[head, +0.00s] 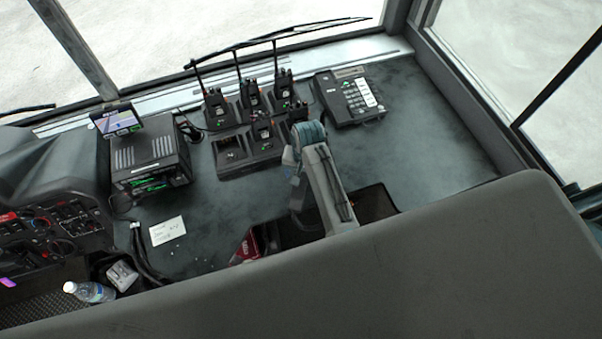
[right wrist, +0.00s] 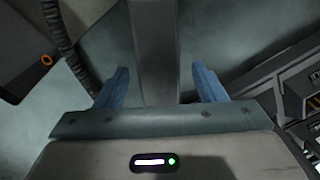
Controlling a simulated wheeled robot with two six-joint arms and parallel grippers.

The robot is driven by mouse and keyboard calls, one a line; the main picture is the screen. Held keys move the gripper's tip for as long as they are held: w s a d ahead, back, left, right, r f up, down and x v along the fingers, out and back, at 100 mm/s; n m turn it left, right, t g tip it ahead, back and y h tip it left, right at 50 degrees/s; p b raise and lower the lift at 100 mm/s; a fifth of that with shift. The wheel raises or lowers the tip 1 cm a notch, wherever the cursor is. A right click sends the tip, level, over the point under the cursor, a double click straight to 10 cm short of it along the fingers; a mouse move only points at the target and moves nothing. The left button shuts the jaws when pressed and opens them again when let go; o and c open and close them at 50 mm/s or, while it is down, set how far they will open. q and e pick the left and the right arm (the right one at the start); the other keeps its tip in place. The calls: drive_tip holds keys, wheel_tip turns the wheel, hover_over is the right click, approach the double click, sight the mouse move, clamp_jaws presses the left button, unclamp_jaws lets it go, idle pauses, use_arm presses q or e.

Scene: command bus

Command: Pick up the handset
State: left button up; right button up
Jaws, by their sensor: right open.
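A dark desk phone (head: 352,97) with a keypad and a small display sits at the back right of the dashboard in the head view. Its handset (head: 325,98) appears to lie along its left side. My right gripper (head: 308,133) is just in front of and left of the phone, coming up from behind the grey seat-like panel. In the right wrist view my right gripper (right wrist: 160,88) is open, with blue fingers on either side of a grey bar (right wrist: 155,45); I cannot tell whether this bar is the handset or whether the fingers touch it. My left gripper is not in view.
Several handheld radios stand in a charger (head: 232,152) left of my gripper. A radio unit (head: 150,160), paper note (head: 167,231) and bottle (head: 90,292) are further left. A large grey panel (head: 400,270) blocks the foreground. The dashboard right of the phone is clear.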

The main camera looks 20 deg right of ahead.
drive_tip(key=shift+f, duration=1.45)
drive_tip(key=shift+a, duration=0.1)
drive_tip(key=c, duration=1.1)
drive_tip(key=shift+c, duration=0.3)
drive_tip(key=shift+w+r, duration=0.1)
